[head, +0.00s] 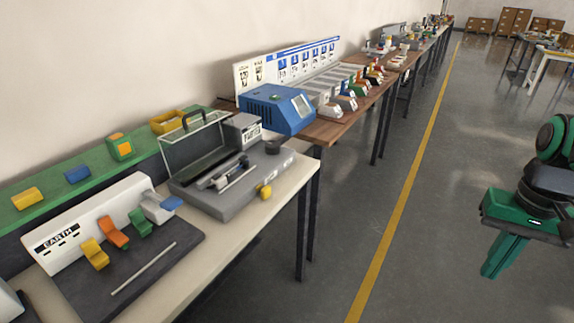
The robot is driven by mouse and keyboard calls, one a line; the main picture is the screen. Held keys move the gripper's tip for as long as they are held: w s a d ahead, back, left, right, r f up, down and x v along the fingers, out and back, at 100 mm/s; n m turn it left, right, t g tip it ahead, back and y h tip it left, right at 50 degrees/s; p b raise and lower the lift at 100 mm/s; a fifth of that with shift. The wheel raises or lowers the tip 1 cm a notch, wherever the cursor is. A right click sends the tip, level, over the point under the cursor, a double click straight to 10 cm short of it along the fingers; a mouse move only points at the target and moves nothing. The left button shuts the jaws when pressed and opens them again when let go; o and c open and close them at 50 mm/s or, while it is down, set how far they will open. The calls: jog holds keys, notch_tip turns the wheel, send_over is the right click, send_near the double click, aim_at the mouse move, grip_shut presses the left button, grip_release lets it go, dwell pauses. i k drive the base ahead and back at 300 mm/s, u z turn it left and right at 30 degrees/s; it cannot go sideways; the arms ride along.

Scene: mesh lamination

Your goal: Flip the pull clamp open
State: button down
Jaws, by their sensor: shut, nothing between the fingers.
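My gripper (497,267) is at the right of the head view, green, pointing down over the open floor. Its fingers are together with nothing between them. It is well apart from the tables. A grey station (215,207) with a raised clear cover (192,147) stands on the near table. A small dark and silver clamp-like fixture (226,177) sits on it beside a thin metal rod (238,177). It may be the pull clamp, but it is too small to tell for sure or to see its state. A yellow knob (264,191) is on the station's front.
The near table (290,188) also holds an EARTH panel (88,222) with coloured levers and a loose rod (144,268). A blue box device (277,108) stands on the wooden table behind. The floor (420,225) between the tables and my arm is clear, crossed by a yellow line (408,180).

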aim_at(264, 193)
jog(key=u, duration=0.15)
jog(key=i, duration=0.85)
jog(key=u, duration=0.4)
